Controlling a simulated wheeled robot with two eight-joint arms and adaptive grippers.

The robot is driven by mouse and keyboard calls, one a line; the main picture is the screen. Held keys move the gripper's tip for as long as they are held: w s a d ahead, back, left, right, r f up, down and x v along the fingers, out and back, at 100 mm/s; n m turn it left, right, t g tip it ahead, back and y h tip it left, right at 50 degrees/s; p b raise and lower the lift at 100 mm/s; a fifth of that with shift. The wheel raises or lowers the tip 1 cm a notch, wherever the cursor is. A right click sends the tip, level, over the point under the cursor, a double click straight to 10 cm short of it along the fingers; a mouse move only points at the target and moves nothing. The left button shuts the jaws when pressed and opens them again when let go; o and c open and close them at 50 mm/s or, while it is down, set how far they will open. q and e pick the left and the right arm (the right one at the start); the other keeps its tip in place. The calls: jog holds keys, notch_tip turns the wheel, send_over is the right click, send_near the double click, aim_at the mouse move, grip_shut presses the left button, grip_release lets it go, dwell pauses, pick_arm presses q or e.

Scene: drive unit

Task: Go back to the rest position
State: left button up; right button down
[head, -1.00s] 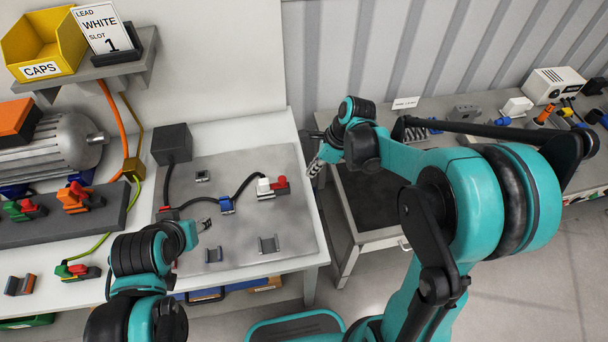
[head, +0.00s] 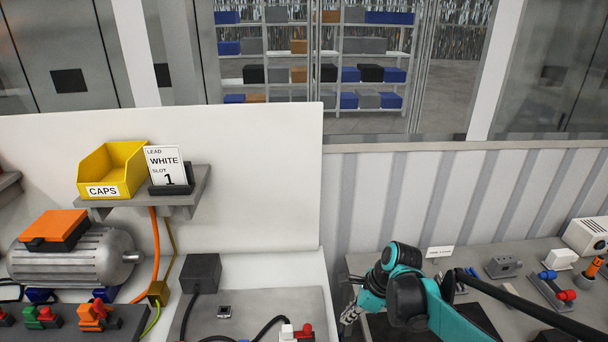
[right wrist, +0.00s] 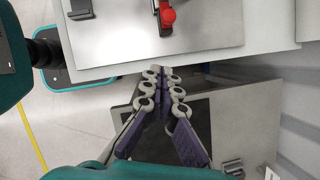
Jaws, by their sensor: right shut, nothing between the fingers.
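My right gripper (head: 351,312) shows at the lower middle of the head view, just right of the workbench. In the right wrist view my right gripper (right wrist: 162,75) has its fingertips together with nothing between them. It is above the gap beside the bench edge, over the dark-topped side table (right wrist: 205,107). My left gripper is outside the head view. The grey plate (head: 250,312) on the bench carries a red and white connector (head: 296,332), partly cut off at the bottom. The red connector (right wrist: 166,17) also shows in the right wrist view, apart from the fingers.
A shelf (head: 185,198) holds a yellow CAPS bin (head: 113,168) and a sign reading LEAD WHITE SLOT 1 (head: 166,165). A motor (head: 75,260) stands at left. A side bench (head: 520,292) at right holds several small parts. A ribbed wall (head: 400,200) stands behind.

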jog(key=s+d+f+n+t+h+b, duration=0.1)
jog(key=s+f+n+t+h+b, duration=0.1)
jog(key=s+n+b, duration=0.2)
jog(key=s+d+f+n+t+h+b, duration=0.1)
jog(key=s+n+b, duration=0.4)
jog(key=s+n, duration=0.5)
jog(key=d+f+n+t, duration=0.1)
jog(key=n+t, duration=0.1)
jog(key=n, duration=0.6)
jog(key=shift+s+h, duration=0.35)
jog(key=shift+h, duration=0.05)
